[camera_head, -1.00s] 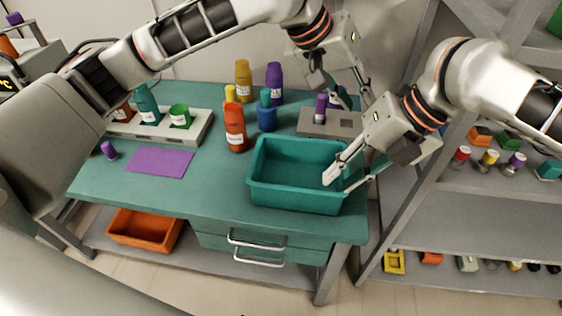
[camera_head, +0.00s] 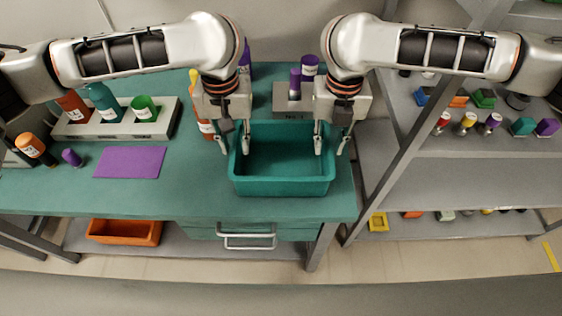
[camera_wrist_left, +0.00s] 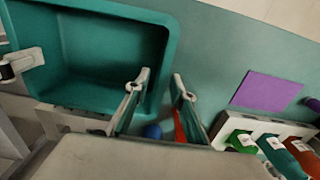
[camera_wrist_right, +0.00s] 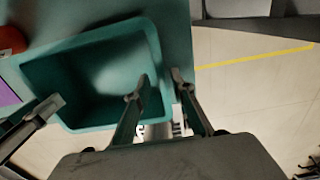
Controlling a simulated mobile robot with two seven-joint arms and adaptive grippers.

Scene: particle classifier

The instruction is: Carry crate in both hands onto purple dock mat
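The teal crate (camera_head: 282,187) stands empty on the right part of the table, apart from the purple dock mat (camera_head: 130,162), which lies flat and bare to its left. My left gripper (camera_head: 235,145) is open at the crate's left wall, one finger inside and one outside. My right gripper (camera_head: 328,146) is open in the same way at the right wall. The wrist views show gaps between the fingers, with the crate wall (camera_wrist_left: 160,60) between the left ones and the opposite wall (camera_wrist_right: 158,60) between the right ones. The crate's far rim is partly hidden by the grippers.
A grey rack (camera_head: 110,128) with coloured cups stands behind the mat. A small purple-capped piece (camera_head: 71,157) and an orange bottle (camera_head: 35,148) are left of it. An orange bottle (camera_head: 207,130) stands close behind my left gripper. The tabletop between mat and crate is clear.

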